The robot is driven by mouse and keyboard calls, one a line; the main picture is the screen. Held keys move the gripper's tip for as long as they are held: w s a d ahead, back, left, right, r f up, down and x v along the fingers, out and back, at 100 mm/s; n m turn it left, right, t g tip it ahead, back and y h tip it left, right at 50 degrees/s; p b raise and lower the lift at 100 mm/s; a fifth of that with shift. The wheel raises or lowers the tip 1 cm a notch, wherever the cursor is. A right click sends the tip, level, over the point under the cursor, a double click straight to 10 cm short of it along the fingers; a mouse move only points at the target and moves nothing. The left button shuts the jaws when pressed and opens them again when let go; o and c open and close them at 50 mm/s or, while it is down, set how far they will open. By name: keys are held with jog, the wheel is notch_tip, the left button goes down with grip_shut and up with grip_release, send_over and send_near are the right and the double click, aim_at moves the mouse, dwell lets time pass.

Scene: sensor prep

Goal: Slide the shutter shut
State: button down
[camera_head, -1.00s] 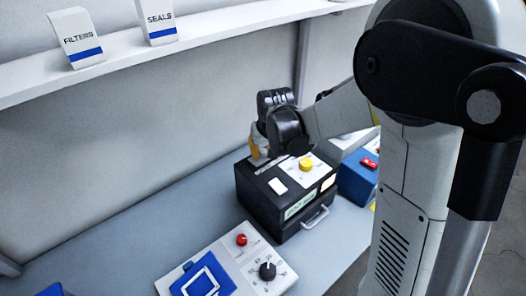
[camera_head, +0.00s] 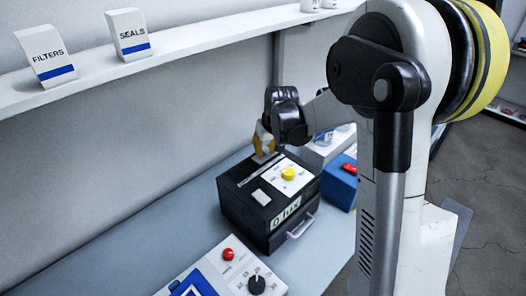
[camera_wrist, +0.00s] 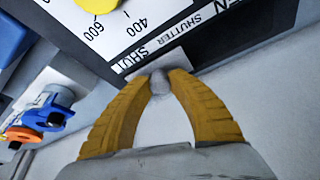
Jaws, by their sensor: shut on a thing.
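The black box (camera_head: 240,222) stands on the bench, and its front display (camera_head: 286,214) reads "0 lux". Its top has a slot labelled SHUTTER (camera_wrist: 172,40) in the wrist view, with SHUT toward the left and OPEN, partly cut off, toward the right. My gripper (camera_head: 264,154) is at the back edge of the box top. In the wrist view my gripper's yellow fingers (camera_wrist: 158,84) are shut on a small grey shutter knob (camera_wrist: 159,80), close beside the SHUT word. Part of the knob is hidden between the fingertips.
A yellow dial (camera_head: 288,173) and a white button (camera_head: 261,197) are on the box top. A control panel (camera_head: 238,270) with red button and black dial lies in front. A blue box (camera_head: 338,188) is to the right. A shelf (camera_head: 90,75) runs along the wall above.

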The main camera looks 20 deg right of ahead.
jog(key=c, duration=1.2)
grip_release()
jog(key=shift+w+d, duration=0.1)
jog(key=shift+d, duration=0.15)
jog(key=shift+r, duration=0.1)
jog(key=v, duration=1.2)
